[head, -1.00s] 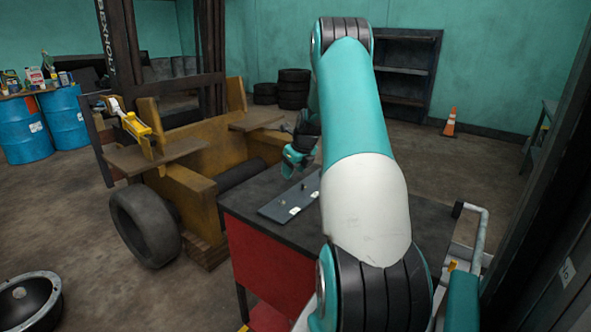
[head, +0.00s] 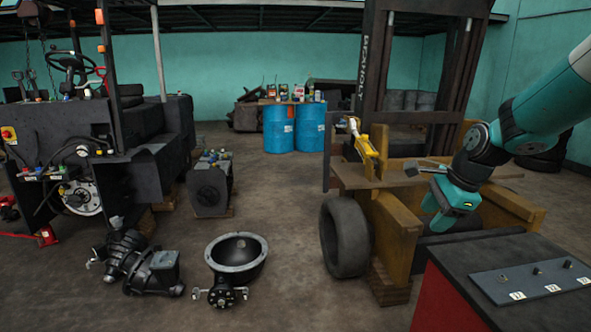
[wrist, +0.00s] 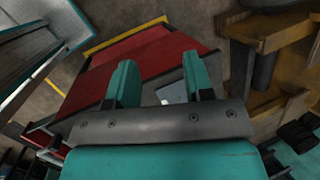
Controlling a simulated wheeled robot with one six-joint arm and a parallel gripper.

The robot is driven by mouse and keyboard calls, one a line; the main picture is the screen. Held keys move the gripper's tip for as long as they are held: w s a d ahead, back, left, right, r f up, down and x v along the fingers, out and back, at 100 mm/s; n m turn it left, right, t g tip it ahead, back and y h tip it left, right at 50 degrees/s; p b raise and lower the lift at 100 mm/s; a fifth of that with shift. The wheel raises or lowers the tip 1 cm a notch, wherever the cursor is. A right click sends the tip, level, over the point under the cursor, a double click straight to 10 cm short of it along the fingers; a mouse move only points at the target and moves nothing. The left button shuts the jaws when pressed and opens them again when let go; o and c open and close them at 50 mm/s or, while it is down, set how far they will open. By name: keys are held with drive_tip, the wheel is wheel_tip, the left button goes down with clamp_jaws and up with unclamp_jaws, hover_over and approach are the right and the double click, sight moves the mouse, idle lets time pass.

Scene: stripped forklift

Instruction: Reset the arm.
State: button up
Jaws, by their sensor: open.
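My gripper (head: 446,212) is at the right of the head view, at the end of my teal arm, in front of the forklift's yellow-brown frame. In the wrist view my gripper (wrist: 157,82) shows two teal fingers spread apart, with nothing between them. Beyond the fingers is the red cart (wrist: 150,57), and part of a grey plate shows near the right finger. My arm is bent, its upper part leaving the head view at the right edge.
The red cart with a dark top (head: 455,258) carries a grey plate (head: 528,282) with small knobs. The forklift mast (head: 372,60) and wheel (head: 344,238) stand left of it. Blue barrels (head: 278,130) stand behind. Black machine parts (head: 238,258) lie on the floor, with bare floor between.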

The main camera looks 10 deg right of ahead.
drive_tip(key=s+a+r+n+g+y, duration=0.1)
drive_tip(key=s+a+n, duration=0.2)
drive_tip(key=a+n, duration=0.3)
drive_tip(key=s+a+r+n, duration=0.2)
drive_tip(key=a+n, duration=0.1)
drive_tip(key=a, duration=0.5)
drive_tip(key=s+a+n+g, duration=0.1)
drive_tip(key=s+a+n, duration=0.6)
drive_tip(key=s+n, duration=0.2)
drive_tip(key=s+a+n+g+y, duration=0.1)
drive_tip(key=s+a+n+g, duration=0.1)
drive_tip(key=s+a+n, duration=0.4)
drive_tip(key=s+n, duration=0.3)
drive_tip(key=s, duration=0.1)
drive_tip(key=shift+s+a+r+n, duration=0.2)
drive_tip(key=shift+a+r+n, duration=0.2)
drive_tip(key=shift+c, duration=0.4)
